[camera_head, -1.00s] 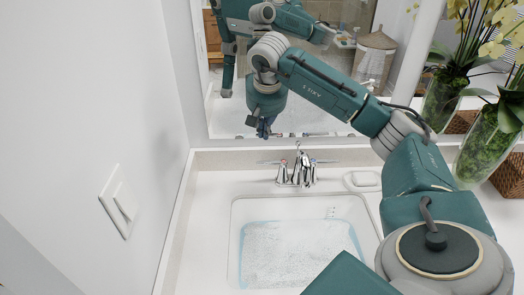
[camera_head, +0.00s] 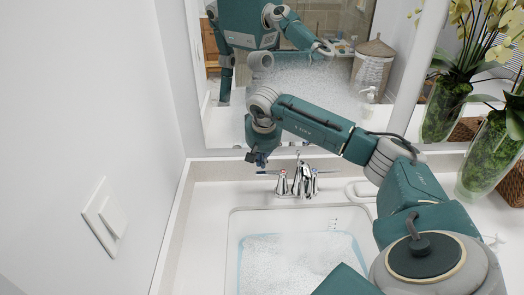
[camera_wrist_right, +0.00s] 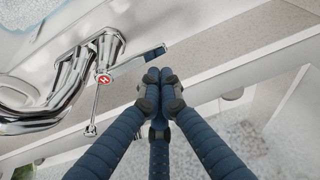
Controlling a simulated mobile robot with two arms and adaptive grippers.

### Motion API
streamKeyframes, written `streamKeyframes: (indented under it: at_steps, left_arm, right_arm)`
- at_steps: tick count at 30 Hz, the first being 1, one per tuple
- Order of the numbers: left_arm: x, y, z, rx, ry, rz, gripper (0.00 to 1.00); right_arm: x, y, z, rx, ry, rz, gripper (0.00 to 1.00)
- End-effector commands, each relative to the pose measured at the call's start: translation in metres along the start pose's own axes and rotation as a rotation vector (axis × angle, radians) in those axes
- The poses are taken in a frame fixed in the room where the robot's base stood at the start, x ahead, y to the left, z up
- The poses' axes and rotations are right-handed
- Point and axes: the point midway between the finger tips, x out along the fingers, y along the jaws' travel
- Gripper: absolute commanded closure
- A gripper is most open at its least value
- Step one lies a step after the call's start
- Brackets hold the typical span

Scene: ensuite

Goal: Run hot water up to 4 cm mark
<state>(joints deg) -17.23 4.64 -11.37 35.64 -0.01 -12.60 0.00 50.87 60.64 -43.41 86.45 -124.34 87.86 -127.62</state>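The chrome faucet (camera_head: 300,181) stands behind the sink, with a lever on each side. The left lever (camera_head: 269,172) carries a red H hub, clear in the right wrist view (camera_wrist_right: 104,79). My right gripper (camera_head: 257,160) is beside this lever's outer end, on its wall side. In the right wrist view its blue fingers (camera_wrist_right: 160,75) have their tips together, with nothing between them. The lever's end is close to the tips; contact is unclear. Pale, speckled water (camera_head: 295,262) lies in the sink basin (camera_head: 237,228). Small marks (camera_head: 335,223) show on its back wall; their figures are unreadable. My left gripper is out of view.
A mirror (camera_head: 300,90) stands behind the counter and shows my reflection. A wall with a light switch (camera_head: 104,217) is on the left. Glass vases with orchids (camera_head: 487,150) stand at the right. A white soap dish (camera_head: 360,190) is right of the faucet.

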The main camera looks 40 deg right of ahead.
Motion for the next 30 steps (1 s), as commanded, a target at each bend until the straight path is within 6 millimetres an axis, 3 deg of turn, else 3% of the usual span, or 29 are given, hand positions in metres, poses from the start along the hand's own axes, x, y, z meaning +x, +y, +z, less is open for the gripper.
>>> streamKeyframes:
  at_steps: [9, 17, 24, 30]
  left_arm:
    - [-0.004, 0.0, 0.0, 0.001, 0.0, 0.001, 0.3]
    - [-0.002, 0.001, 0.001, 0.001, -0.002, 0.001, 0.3]
    - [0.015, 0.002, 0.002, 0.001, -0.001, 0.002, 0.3]
    - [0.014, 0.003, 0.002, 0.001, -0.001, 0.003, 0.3]
  right_arm:
    - [0.016, 0.0, 0.0, -0.001, 0.0, 0.0, 1.0]
    - [0.016, 0.0, 0.002, -0.019, 0.001, -0.006, 1.0]
    - [0.011, -0.004, 0.02, -0.218, 0.002, -0.075, 1.0]
    - [0.007, -0.005, 0.023, -0.213, 0.0, -0.075, 1.0]
